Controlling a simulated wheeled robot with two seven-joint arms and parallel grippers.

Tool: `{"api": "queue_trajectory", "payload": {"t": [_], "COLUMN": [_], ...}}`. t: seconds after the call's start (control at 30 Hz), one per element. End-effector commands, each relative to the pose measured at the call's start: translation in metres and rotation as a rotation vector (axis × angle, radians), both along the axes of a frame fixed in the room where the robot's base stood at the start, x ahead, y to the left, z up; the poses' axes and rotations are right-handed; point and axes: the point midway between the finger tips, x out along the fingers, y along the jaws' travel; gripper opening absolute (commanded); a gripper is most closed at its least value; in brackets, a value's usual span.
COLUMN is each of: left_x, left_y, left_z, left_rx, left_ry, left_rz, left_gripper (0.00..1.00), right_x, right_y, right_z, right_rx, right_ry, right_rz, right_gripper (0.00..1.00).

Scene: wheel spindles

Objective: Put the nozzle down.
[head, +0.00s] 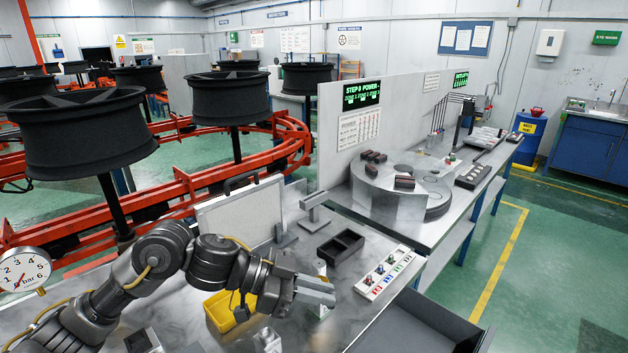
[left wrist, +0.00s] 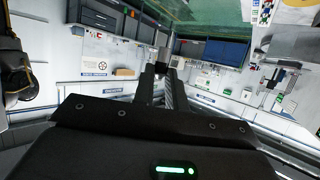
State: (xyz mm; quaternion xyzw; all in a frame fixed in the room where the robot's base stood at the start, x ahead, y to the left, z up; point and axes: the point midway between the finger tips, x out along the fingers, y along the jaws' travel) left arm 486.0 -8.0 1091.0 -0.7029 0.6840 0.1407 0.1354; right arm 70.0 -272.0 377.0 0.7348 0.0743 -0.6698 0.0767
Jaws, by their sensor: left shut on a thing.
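My left gripper (head: 318,291) comes in from the left over the front workbench (head: 345,318) in the head view. It is shut on a small pale grey metal piece, which I take to be the nozzle (head: 320,268). The piece shows just above and below the fingers, and the fingers hide its middle. I cannot tell whether its lower end touches the bench. In the left wrist view the fingers (left wrist: 163,88) are close together, with a small grey piece (left wrist: 161,68) at their tips. My right gripper is not in view.
A yellow bin (head: 222,314) stands left of the gripper. Grey metal stands (head: 285,238) and a pale upright board (head: 240,220) are further back. A dark open drawer (head: 420,325) is at front right.

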Motion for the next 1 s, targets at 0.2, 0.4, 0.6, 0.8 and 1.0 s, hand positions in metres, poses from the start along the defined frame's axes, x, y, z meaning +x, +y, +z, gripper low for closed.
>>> {"api": "queue_trajectory", "payload": {"t": [0.2,0.4,0.6,0.8,1.0], "left_x": [0.015,0.016,-0.001,-0.02,-0.031], "left_y": [0.042,0.125,0.19,0.221,0.229], "left_z": [0.029,0.008,-0.028,-0.059,-0.081], "left_rx": [0.0,0.006,0.007,0.002,0.0], "left_ry": [-0.004,0.004,0.007,0.005,0.002], "left_rz": [0.137,0.365,0.521,0.583,0.595], "left_gripper": [0.0,0.0,0.0,0.0,0.0], "right_x": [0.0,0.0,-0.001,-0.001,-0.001], "right_y": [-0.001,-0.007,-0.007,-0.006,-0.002], "right_z": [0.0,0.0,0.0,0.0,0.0], "right_rx": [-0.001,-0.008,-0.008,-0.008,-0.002], "right_ry": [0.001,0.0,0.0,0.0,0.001], "right_rz": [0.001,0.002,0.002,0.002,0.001], "right_gripper": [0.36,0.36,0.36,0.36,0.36]}}
